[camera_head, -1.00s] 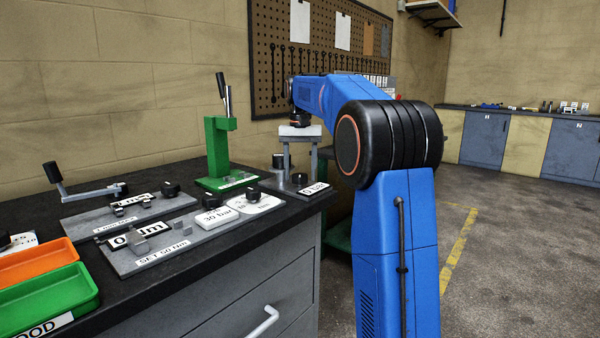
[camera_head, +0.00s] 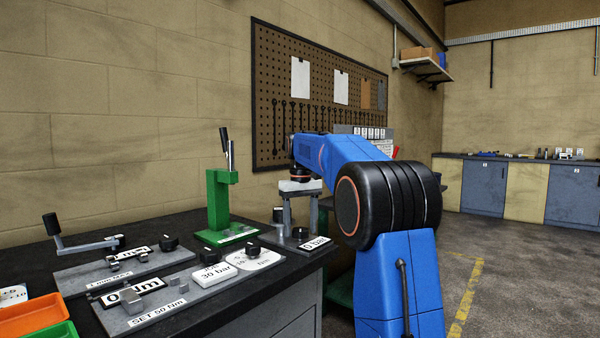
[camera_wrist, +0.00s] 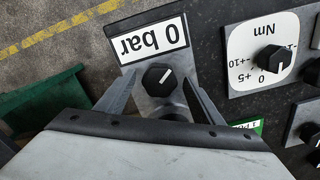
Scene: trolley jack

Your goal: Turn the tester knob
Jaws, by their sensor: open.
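The tester is a grey block with a "0 bar" label (camera_head: 314,244) at the right end of the bench. Its black knob (camera_wrist: 158,79), with a white pointer line, shows in the wrist view, just below the label, which reads upside down there. The knob also shows small and dark in the head view (camera_head: 300,233). My gripper (camera_wrist: 161,92) points down over the tester. It is open, with one finger on each side of the knob and gaps visible on both sides. A second dark round part (camera_wrist: 172,111) is partly hidden behind my gripper's body.
A white dial plate with another black knob (camera_wrist: 272,59) lies beside the tester. A green press with a lever (camera_head: 218,205) stands behind left. Plates with a crank (camera_head: 80,240) and an orange tray (camera_head: 30,314) are farther left. Open floor lies to the right.

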